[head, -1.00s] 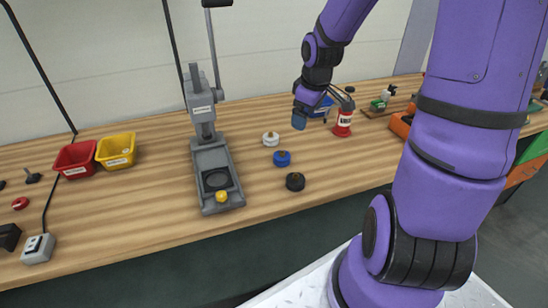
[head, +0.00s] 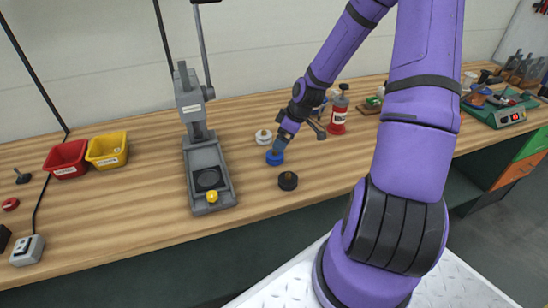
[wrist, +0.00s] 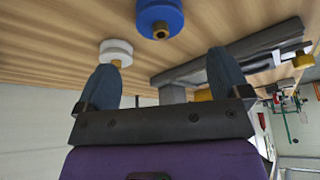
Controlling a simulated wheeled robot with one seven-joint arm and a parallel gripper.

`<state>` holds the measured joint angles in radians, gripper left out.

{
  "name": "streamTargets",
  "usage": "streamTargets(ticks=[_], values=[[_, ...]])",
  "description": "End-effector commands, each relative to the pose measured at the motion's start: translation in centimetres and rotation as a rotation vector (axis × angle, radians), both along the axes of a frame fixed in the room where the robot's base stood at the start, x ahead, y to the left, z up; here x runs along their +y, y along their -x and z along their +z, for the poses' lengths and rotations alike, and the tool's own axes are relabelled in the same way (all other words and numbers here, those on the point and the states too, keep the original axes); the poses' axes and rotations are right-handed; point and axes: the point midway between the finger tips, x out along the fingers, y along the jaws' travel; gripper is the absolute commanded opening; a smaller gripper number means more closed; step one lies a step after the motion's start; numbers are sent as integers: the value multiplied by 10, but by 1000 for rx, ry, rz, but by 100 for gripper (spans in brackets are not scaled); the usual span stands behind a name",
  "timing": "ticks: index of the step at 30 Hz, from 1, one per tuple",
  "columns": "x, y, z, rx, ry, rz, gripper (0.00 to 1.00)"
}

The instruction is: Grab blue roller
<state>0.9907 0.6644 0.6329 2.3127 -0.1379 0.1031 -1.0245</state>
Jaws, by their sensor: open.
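The blue roller (head: 274,158) stands on the wooden workbench, between a white roller (head: 263,137) and a black roller (head: 288,181). My gripper (head: 281,143) is just above and behind the blue roller in the head view, and its tips partly overlap it there. In the wrist view the blue roller (wrist: 160,17) shows at the top, beyond the open fingers (wrist: 165,78), with its brass centre facing the camera. The white roller (wrist: 116,52) shows close to the left finger. Nothing is between the fingers.
A grey lever press (head: 208,175) with a yellow knob stands left of the rollers. Red (head: 66,159) and yellow bins (head: 107,150) are farther left. Bare bench lies in front of the bins.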

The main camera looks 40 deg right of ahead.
Motion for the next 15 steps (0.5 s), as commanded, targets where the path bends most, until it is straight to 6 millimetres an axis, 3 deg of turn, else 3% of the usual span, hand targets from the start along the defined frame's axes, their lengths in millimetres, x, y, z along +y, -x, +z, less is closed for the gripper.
streamTargets(ticks=[15], values=[[13,-13,-46,3,-2,0,94]])
